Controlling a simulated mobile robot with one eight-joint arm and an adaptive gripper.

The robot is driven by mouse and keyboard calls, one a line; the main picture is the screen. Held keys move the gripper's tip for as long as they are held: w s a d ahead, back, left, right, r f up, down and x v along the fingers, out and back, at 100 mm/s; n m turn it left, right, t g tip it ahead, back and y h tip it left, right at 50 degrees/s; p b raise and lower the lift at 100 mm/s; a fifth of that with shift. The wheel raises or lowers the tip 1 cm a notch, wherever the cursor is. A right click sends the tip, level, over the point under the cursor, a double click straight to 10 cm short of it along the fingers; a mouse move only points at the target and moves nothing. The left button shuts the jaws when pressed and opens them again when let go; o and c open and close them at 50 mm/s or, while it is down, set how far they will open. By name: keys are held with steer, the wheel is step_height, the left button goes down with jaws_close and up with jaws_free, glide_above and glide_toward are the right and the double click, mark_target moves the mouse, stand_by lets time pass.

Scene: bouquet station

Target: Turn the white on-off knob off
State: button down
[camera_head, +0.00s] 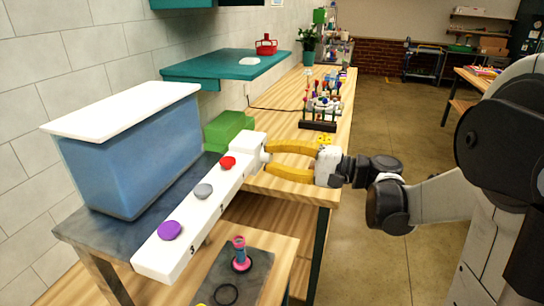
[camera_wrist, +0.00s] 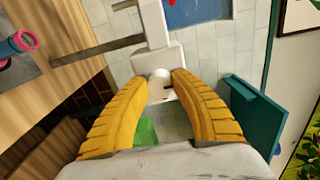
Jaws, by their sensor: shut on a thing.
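A long white bar (camera_head: 205,210) carries a purple knob (camera_head: 170,230), a grey knob (camera_head: 203,191) and a red knob (camera_head: 228,162) on its top. The small white on-off knob (camera_head: 265,156) sticks out from the bar's far end. In the wrist view the white knob (camera_wrist: 159,82) sits between my yellow fingertips, against the bar's end (camera_wrist: 158,58). My gripper (camera_head: 270,157) reaches in from the right and is shut on the knob; it fills the lower wrist view (camera_wrist: 160,88). The fingers hide part of the knob, and its on or off marking cannot be read.
A blue tank (camera_head: 135,165) with a white lid stands left of the bar. A green block (camera_head: 228,130) lies behind the bar's far end, and a teal shelf (camera_head: 225,66) hangs above. A pink and blue object (camera_head: 240,252) stands in front. The floor at right is open.

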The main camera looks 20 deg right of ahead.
steer(key=shift+n, duration=0.4)
steer(key=c, duration=1)
jaws_free()
steer(key=v, duration=1.2)
